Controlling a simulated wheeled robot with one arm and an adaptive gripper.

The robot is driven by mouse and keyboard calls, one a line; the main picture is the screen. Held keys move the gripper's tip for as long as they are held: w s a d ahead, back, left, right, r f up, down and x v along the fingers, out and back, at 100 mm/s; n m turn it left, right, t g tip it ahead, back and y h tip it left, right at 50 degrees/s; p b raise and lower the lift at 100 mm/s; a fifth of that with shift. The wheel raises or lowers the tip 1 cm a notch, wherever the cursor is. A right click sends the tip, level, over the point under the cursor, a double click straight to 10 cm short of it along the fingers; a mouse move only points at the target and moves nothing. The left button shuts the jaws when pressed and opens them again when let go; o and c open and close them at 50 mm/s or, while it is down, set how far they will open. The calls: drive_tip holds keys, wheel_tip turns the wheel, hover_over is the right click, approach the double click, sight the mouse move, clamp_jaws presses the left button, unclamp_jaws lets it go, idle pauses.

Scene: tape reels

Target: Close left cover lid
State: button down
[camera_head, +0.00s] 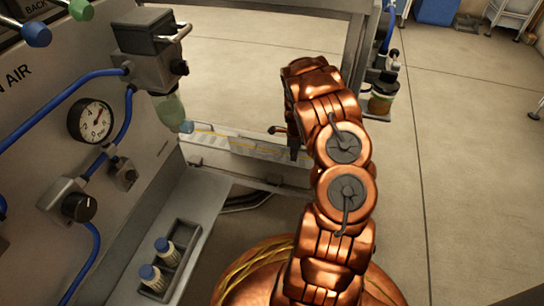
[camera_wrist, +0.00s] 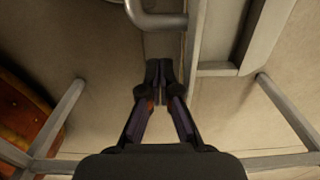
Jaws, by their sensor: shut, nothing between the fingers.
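My gripper (camera_wrist: 159,66) is shut and empty in the wrist view, its two dark fingertips together, pointing at a pale surface beside a grey vertical rail (camera_wrist: 194,50). A bent grey bar (camera_wrist: 156,21) lies just beyond the fingertips, with a gap in the picture. In the head view my copper arm reaches away and bends down; the dark gripper parts (camera_head: 284,141) show only partly beside it, over a long grey beam (camera_head: 230,162) with a pale strip on top. I cannot clearly make out the left cover lid in either view.
A grey panel with a gauge (camera_head: 91,121), black knob (camera_head: 78,207) and blue hoses stands on the left. Below it a tray (camera_head: 187,232) holds two blue-capped bottles (camera_head: 168,251). An upright frame post (camera_head: 358,45) stands behind my arm. Floor (camera_head: 460,150) is open on the right.

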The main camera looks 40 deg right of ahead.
drive_tip(key=shift+f, duration=0.5)
drive_tip(key=shift+d, duration=0.1)
